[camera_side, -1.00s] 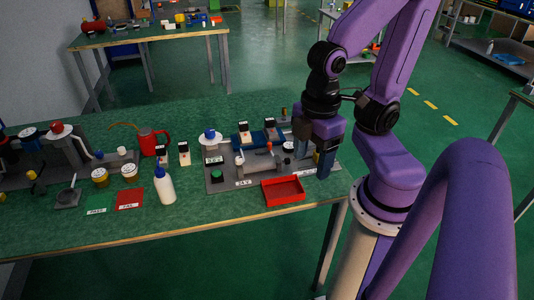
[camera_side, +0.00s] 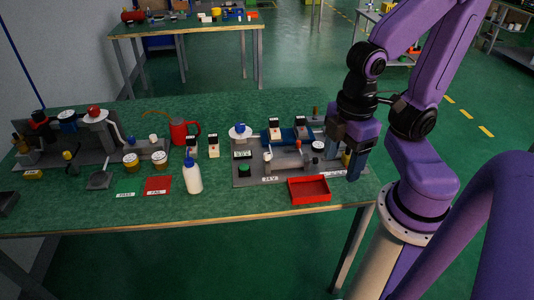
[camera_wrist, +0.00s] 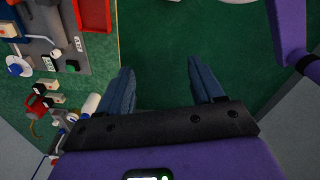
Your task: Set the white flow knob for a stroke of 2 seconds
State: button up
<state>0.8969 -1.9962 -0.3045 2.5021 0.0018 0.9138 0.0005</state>
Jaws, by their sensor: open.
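A white round part (camera_side: 318,146), which may be the white flow knob, is on the right part of the grey press plate (camera_side: 245,180) in the side view. I cannot read its setting. My gripper (camera_side: 353,172) is to its right, near the bench's right end, pointing down. In the wrist view my gripper (camera_wrist: 162,82) has its two blue fingers wide apart, with nothing between them but dark green surface below. A small white round part (camera_wrist: 57,53) also shows at the left of the wrist view, but I cannot tell whether it is the same knob.
A red tray (camera_side: 310,199) is at the bench's front edge, near my gripper. A white bottle (camera_side: 192,178) and a red jug (camera_side: 180,132) stand to the left. A blue-and-white capped part (camera_side: 239,131) rises at the plate's back left. Bare bench lies in front of the bottle.

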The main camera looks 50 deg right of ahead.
grip_shut()
dwell(1.6)
